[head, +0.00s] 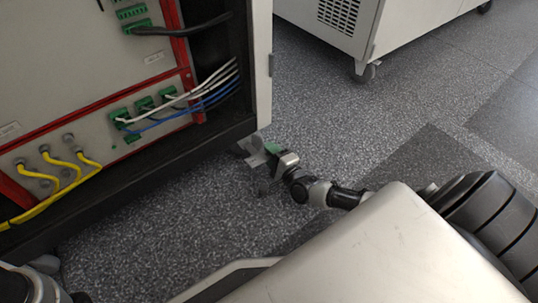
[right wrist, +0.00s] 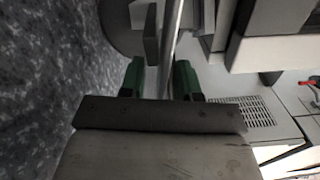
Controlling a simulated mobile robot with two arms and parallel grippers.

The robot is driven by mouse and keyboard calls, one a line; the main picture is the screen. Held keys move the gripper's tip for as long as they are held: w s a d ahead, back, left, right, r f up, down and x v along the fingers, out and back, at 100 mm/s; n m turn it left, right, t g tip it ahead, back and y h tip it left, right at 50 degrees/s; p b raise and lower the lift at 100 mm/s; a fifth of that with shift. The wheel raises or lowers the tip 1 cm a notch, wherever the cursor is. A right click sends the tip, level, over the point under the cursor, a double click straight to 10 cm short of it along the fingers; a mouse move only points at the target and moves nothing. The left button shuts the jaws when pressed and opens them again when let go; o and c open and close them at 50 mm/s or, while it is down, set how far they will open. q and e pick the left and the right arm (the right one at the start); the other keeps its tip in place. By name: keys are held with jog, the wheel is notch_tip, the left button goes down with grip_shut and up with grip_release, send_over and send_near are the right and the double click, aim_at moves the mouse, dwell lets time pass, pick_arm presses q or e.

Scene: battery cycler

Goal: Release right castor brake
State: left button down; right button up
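The castor (head: 252,148) is under the near right corner of the open cabinet, partly hidden by my right gripper. My right gripper (head: 268,160) is low above the floor at this castor and has green on its fingers. In the right wrist view its two green fingers (right wrist: 160,80) are apart. A thin shiny metal bar (right wrist: 172,45) runs between them, with a gap showing on each side. A dark rounded part (right wrist: 121,22), perhaps the castor wheel, is just beyond the left finger. I cannot tell the brake lever's position. My left gripper is not in view.
The cabinet (head: 262,70) fills the left side, with yellow, white and blue cables on its open face. A second white cabinet (head: 385,30) on castors stands at the back. Speckled grey floor (head: 330,110) is clear between them.

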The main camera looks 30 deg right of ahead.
jog(key=shift+w, duration=0.3)
grip_shut()
jog(key=n+p, duration=0.1)
jog(key=r+n+p, duration=0.1)
jog(key=n+p, duration=0.1)
jog(key=shift+r, duration=0.3)
jog(key=shift+a+r+n+p, duration=0.1)
jog(key=shift+n+p, duration=0.35)
jog(key=shift+n, duration=0.55)
grip_release()
